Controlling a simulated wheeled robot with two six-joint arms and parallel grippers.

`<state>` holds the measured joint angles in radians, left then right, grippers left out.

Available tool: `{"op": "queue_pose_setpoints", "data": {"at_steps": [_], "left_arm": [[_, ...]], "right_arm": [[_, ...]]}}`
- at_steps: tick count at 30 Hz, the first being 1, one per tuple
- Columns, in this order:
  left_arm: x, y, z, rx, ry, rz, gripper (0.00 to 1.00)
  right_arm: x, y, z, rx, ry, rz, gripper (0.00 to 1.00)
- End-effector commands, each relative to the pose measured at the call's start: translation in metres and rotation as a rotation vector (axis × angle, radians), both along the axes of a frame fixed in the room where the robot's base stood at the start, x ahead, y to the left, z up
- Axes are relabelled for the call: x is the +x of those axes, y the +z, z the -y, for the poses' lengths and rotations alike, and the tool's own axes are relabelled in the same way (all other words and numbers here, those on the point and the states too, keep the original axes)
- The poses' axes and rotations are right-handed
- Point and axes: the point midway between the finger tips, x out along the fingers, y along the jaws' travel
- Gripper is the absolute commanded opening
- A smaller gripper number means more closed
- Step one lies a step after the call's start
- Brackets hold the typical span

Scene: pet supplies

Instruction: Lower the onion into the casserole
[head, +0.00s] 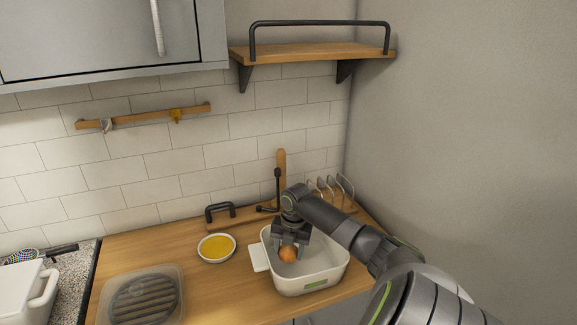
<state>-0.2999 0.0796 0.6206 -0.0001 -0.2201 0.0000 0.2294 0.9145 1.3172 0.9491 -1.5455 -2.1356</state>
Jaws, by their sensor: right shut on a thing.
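The onion (288,254) is a small orange-brown ball held between the fingertips of my right gripper (289,247). The gripper points down and is shut on it. I cannot tell whether the onion touches the casserole's floor. My left gripper is not in view.
A white bowl (201,251) of yellow contents stands left of the casserole. A clear container (139,296) lies at front left. A wire rack (333,189) stands behind my right arm. A wall shelf (314,51) hangs above. The wooden counter (225,290) is bare between container and casserole.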

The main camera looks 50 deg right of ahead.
Motion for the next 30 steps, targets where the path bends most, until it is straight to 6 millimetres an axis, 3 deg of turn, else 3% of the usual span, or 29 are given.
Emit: {"op": "queue_pose_setpoints", "data": {"at_steps": [30], "left_arm": [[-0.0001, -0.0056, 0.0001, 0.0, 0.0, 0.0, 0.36]], "right_arm": [[0.0003, -0.0078, 0.0, 0.0, 0.0, 0.001, 0.27]]}}
